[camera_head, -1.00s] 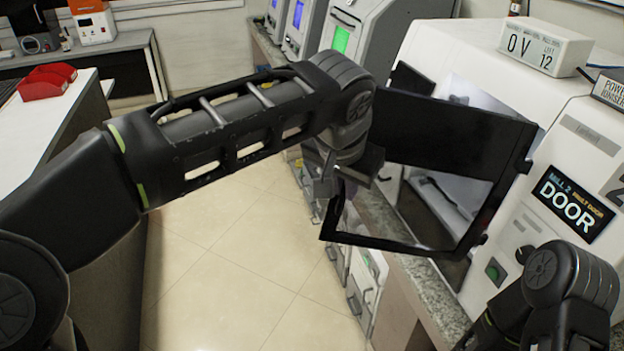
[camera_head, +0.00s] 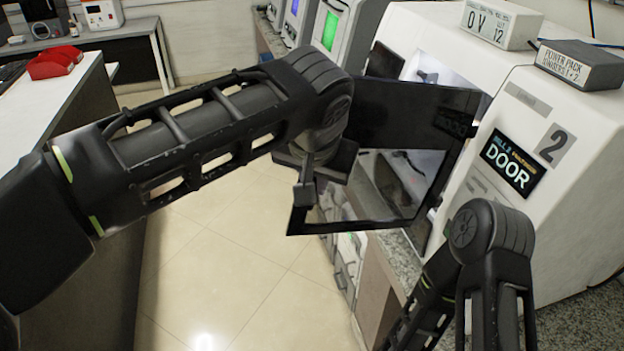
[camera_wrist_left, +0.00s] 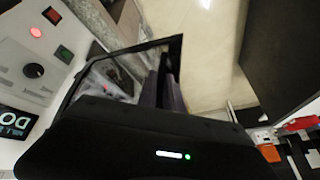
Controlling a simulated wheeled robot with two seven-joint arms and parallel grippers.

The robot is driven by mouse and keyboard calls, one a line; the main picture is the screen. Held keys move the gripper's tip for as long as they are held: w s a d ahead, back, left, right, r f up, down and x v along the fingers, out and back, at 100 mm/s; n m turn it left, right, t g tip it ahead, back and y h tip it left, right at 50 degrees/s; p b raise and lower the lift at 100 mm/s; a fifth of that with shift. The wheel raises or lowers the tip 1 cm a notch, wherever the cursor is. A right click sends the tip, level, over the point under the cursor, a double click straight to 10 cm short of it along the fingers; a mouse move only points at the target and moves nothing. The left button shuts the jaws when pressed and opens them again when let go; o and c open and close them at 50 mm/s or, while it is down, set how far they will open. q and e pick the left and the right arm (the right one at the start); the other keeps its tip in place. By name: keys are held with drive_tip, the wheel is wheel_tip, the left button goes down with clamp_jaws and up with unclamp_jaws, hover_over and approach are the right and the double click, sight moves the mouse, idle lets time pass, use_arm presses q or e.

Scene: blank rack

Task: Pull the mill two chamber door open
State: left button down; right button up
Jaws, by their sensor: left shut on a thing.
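The mill two chamber door (camera_head: 410,112) is a black frame with a clear window. It stands swung out from the white mill (camera_head: 570,165), with part of the chamber visible behind it. My left gripper (camera_head: 306,192) is at the door's outer edge, shut on the door; my arm and wrist partly hide the contact in the head view. In the left wrist view the fingers (camera_wrist_left: 170,82) are close together at the door frame (camera_wrist_left: 112,63). My right arm shows at lower right in the head view, but its gripper is out of view.
A grey stone counter (camera_head: 398,245) runs under the mill. Boxes, including the power pack (camera_head: 580,64), sit on top of the mill. More machines with lit screens stand behind. A white bench (camera_head: 55,110) with red bins is at left. The tiled floor (camera_head: 235,240) between is clear.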

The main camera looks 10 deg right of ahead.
use_arm(q)
drive_tip(key=c, duration=1.5)
unclamp_jaws()
drive_tip(key=shift+d, duration=0.2)
drive_tip(key=shift+v, duration=3.9)
drive_tip(key=shift+a, duration=0.1)
drive_tip(key=shift+f, duration=0.1)
